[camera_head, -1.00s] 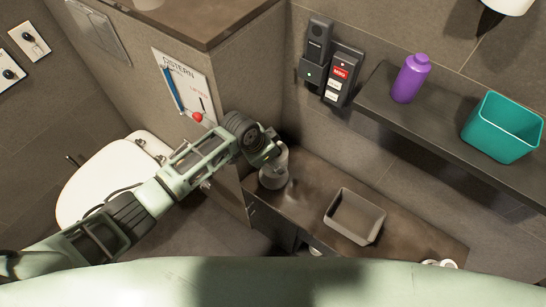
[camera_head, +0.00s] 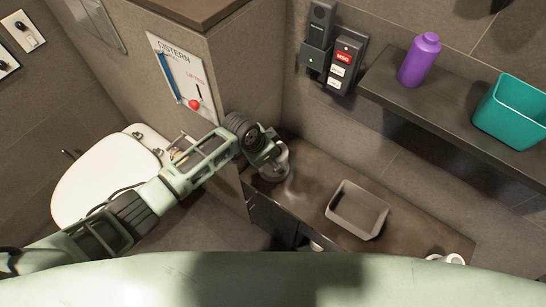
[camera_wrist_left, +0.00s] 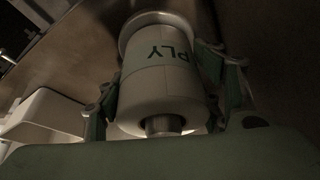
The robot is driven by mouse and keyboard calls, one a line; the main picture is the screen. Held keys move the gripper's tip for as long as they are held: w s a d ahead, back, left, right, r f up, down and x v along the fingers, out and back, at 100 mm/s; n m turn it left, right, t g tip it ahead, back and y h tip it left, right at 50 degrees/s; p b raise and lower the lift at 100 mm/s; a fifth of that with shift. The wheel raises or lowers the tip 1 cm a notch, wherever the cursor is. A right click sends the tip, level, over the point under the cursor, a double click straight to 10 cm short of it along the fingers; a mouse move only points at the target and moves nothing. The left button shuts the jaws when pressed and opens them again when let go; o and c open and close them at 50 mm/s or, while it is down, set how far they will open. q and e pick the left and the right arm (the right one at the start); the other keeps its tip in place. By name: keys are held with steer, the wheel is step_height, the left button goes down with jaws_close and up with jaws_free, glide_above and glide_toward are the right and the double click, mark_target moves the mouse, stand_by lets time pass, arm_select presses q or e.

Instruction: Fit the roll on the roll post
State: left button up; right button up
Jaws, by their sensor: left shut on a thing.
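The roll (camera_wrist_left: 160,78) is pale, with dark green letters reading "PLY", and fills the middle of the left wrist view. My left gripper (camera_wrist_left: 165,90) is shut on it, a finger on each side. A metal post end (camera_wrist_left: 163,125) shows at the roll's near end, so the roll appears around the roll post. A round metal rim (camera_wrist_left: 158,20) shows at the far end; whether the roll touches it is unclear. In the head view my left gripper (camera_head: 272,160) is over the counter's left end, mostly hiding the roll. My right gripper is not in view.
A grey open tray (camera_head: 357,210) sits on the dark counter (camera_head: 310,185), right of the gripper. A shelf (camera_head: 450,115) above holds a purple bottle (camera_head: 419,60) and a teal bin (camera_head: 511,112). A partition with a cistern sign (camera_head: 181,78) and a toilet (camera_head: 105,180) are left.

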arm_select(q)
steer(key=o, duration=1.3)
